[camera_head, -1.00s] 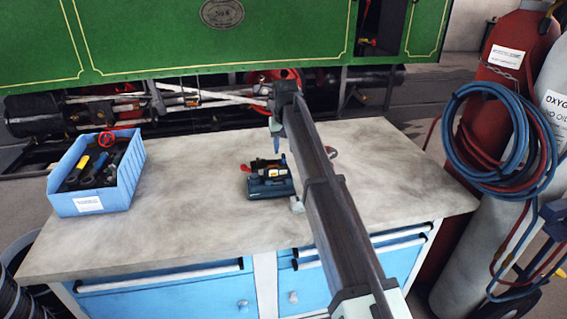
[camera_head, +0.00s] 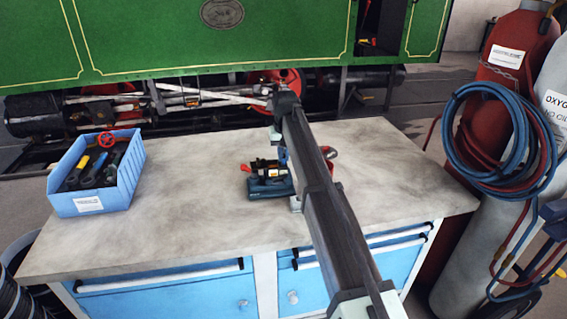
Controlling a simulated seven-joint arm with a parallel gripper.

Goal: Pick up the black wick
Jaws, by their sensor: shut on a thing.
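A small dark blue tray (camera_head: 266,192) stands on the workbench near its middle. It holds several small things, with red and orange parts showing. A black piece (camera_head: 264,166), which looks like the black wick, shows at the tray's upper side, beside my gripper (camera_head: 284,161). My gripper points down at the tray's right end and is shut on the black wick. My arm hides most of the fingers, so the contact itself is not clear. I cannot tell whether the wick is clear of the tray.
A light blue bin (camera_head: 118,190) with tools and a red valve wheel (camera_head: 106,139) stands at the bench's left. A red item (camera_head: 330,154) shows partly behind my arm. The bench top (camera_head: 190,215) is otherwise mostly clear. Gas cylinders (camera_head: 490,100) with hoses stand at the right.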

